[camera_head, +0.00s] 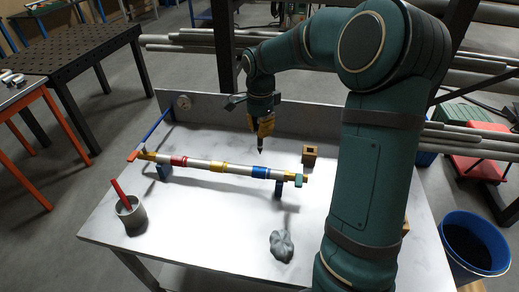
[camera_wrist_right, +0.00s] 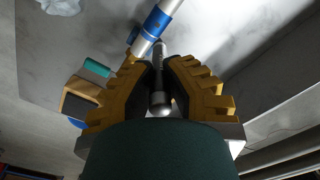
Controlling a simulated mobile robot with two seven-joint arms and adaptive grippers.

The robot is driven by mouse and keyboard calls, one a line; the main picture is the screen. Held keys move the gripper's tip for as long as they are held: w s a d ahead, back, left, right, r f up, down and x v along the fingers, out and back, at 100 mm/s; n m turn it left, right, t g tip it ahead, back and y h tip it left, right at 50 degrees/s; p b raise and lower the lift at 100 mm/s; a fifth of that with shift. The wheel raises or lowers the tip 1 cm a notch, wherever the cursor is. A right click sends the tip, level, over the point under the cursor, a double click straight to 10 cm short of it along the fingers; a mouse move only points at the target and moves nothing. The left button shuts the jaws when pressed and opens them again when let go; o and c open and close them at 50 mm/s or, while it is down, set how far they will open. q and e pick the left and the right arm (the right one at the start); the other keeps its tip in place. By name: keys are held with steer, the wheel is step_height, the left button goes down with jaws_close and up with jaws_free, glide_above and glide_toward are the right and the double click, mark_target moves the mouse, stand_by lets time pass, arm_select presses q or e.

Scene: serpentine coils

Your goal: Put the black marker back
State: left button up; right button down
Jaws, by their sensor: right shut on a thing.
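My right gripper (camera_head: 262,126) is shut on the black marker (camera_head: 260,145), which points tip down above the table, behind the banded pipe. In the right wrist view the marker (camera_wrist_right: 160,95) sits between the yellow fingers. A grey cup (camera_head: 132,215) stands at the table's front left with a red marker (camera_head: 121,194) leaning in it. The gripper is well to the right of and behind the cup. My left gripper is not in view.
A silver pipe with coloured bands (camera_head: 205,164) rests on blue supports across the white table (camera_head: 225,225). A small wooden block (camera_head: 309,155) stands at right, a grey crumpled cloth (camera_head: 281,245) in front. A low back wall (camera_head: 225,112) borders the table.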

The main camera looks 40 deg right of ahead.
steer(key=s+d+f+t+p, duration=0.1)
steer(key=s+d+f, duration=0.1)
steer(key=d, duration=0.9)
steer(key=s+d+f+p, duration=0.1)
steer(key=s+d+f, duration=0.1)
steer(key=d, duration=0.9)
arm_select(q)
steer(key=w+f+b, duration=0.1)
steer(key=b, duration=0.2)
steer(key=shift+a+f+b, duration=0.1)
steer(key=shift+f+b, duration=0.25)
arm_select(e)
step_height(320, 180, down, 4)
steer(key=shift+d+f, duration=0.1)
steer(key=shift+f, duration=0.15)
steer(key=shift+f, duration=0.1)
steer(key=shift+f, duration=0.15)
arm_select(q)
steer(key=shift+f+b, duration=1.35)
arm_select(e)
steer(key=shift+f, duration=2.4)
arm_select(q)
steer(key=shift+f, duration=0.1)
arm_select(e)
steer(key=shift+f, duration=0.4)
